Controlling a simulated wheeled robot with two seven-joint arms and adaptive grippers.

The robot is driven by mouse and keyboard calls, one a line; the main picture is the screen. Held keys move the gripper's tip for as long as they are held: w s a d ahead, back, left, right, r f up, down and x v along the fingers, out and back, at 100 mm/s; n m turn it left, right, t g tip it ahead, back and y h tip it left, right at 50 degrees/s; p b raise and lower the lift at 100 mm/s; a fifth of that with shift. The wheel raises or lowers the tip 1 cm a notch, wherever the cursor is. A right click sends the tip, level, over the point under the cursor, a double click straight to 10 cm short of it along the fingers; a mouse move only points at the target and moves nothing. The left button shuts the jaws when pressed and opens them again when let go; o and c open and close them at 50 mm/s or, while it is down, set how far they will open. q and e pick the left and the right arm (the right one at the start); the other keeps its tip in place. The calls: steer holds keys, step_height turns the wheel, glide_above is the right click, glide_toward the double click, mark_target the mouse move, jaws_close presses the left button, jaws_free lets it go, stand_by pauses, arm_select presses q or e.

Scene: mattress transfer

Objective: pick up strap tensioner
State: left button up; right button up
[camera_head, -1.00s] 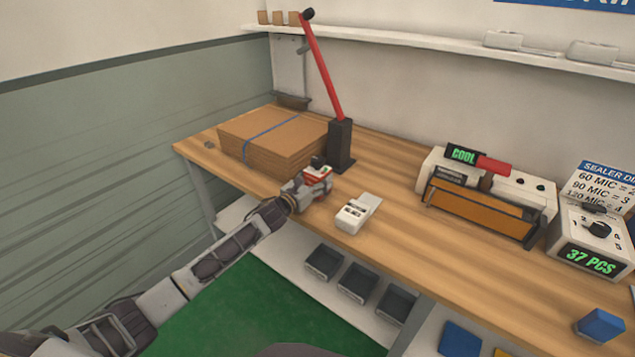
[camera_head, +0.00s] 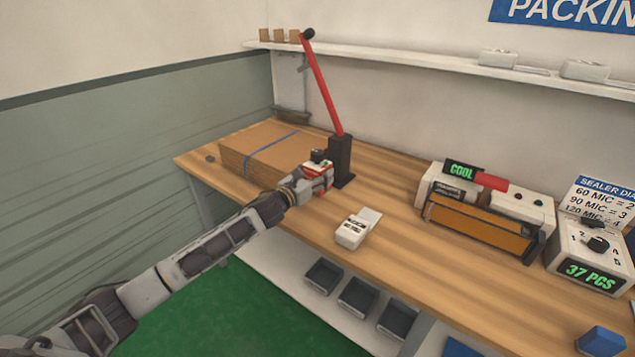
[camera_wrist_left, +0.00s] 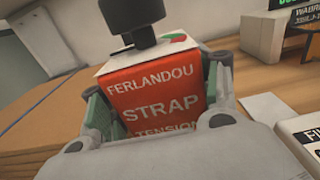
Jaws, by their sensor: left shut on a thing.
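The strap tensioner (camera_head: 317,172) is a red and white block with a dark knob on top. In the left wrist view the strap tensioner (camera_wrist_left: 150,95) shows its red face with white lettering reading "FERLANDOU STRAP TENSION". My left gripper (camera_head: 312,184) is shut on it, with a finger on each side of the block in the wrist view. It is at the table beside the black base of the red lever; I cannot tell whether the block touches the tabletop. My right gripper is not in view.
A strapped cardboard stack (camera_head: 262,150) lies left of the gripper. The red lever (camera_head: 322,85) stands close behind. A white device (camera_head: 357,229) lies in front on the wooden table (camera_head: 400,215). A sealer (camera_head: 478,222) and counter box (camera_head: 588,258) stand at right.

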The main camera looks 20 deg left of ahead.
arm_select(q)
steer(key=shift+r, duration=1.1)
